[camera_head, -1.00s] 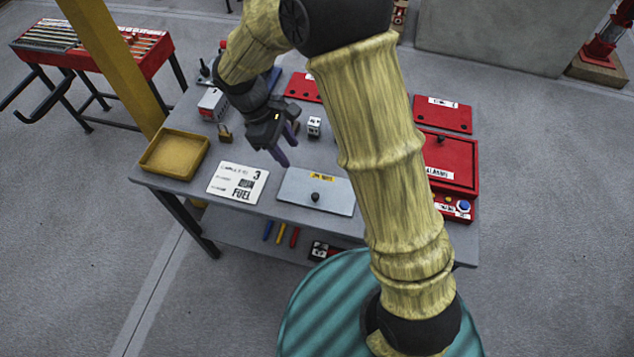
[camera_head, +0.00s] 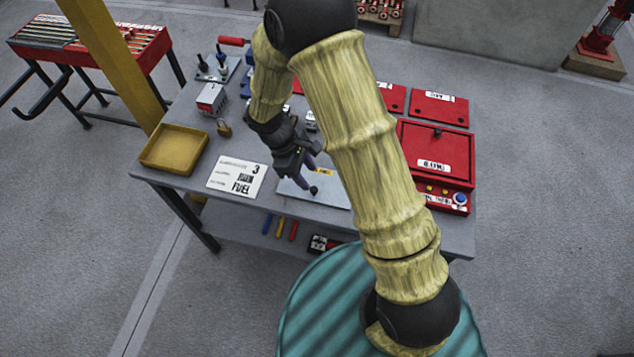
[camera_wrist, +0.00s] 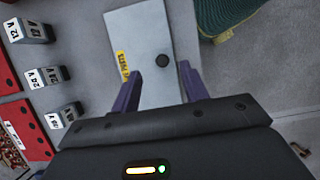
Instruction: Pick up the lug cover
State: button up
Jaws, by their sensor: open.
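The lug cover appears to be the flat grey plate (camera_head: 328,191) with a yellow label and a round black knob (camera_head: 314,190), lying near the table's front edge. In the wrist view the plate (camera_wrist: 144,32) lies ahead of my gripper, with its knob (camera_wrist: 162,61) beyond the fingertips and roughly between their lines. My gripper (camera_head: 312,178) is open and empty, its two purple fingers pointing down close to the knob. In the wrist view my gripper's fingers (camera_wrist: 162,84) are spread wide. My arm hides part of the plate in the head view.
A white card (camera_head: 237,177) and yellow tray (camera_head: 174,150) lie left of the plate. A red box (camera_head: 436,155) stands right. Small voltage-marked blocks (camera_wrist: 45,77) are at left in the wrist view. A padlock (camera_head: 224,128) sits behind the card.

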aim_at(313, 188)
jog(key=shift+s+d+f, duration=0.1)
jog(key=shift+f, duration=0.25)
jog(key=shift+a+p+x, duration=0.2)
jog(key=shift+p+x, duration=0.1)
jog(key=shift+x, duration=1)
jog(key=shift+a+p+x, duration=0.15)
jog(key=shift+p+x, duration=0.1)
jog(key=shift+x, duration=1.05)
jog(key=shift+f, duration=0.15)
jog(key=c, duration=0.9)
jog(key=shift+a, duration=0.1)
grip_shut()
jog(key=shift+w, duration=0.2)
notch_tip(313, 188, up, 10)
jog(key=shift+b, duration=0.4)
